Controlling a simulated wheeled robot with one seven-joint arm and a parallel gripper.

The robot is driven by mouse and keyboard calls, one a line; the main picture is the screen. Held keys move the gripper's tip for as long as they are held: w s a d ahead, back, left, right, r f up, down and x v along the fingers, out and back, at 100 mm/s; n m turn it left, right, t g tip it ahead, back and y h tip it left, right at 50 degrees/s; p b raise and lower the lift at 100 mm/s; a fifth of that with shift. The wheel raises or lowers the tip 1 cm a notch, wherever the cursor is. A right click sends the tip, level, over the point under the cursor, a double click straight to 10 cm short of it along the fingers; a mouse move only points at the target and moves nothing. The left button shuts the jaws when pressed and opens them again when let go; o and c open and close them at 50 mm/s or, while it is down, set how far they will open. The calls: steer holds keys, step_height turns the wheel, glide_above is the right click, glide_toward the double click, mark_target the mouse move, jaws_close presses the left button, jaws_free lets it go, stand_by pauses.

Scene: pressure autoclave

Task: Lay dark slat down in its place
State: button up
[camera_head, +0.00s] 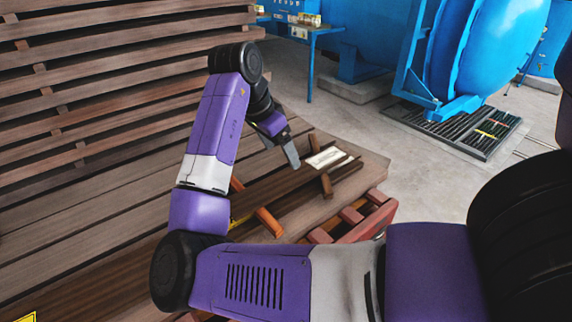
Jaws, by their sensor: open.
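A dark brown slat (347,170) lies on the wooden bench top, near its right end, close to a pale printed plate (325,157). Short brown upright pieces (326,186) stand beside it. I cannot tell where the slat's left end lies, as my arm covers part of the bench. My gripper (293,158) is just left of the pale plate, pointing down toward the bench top. Its jaws are open, and I see nothing held between them. Whether a fingertip touches the wood is unclear.
Orange-brown pieces (268,221) lie on the bench in front of my gripper. Stacked wooden boards (110,70) rise at the left. A reddish slatted frame (350,216) stands at the bench's front right.

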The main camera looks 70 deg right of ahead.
steer(key=shift+v, duration=2.1)
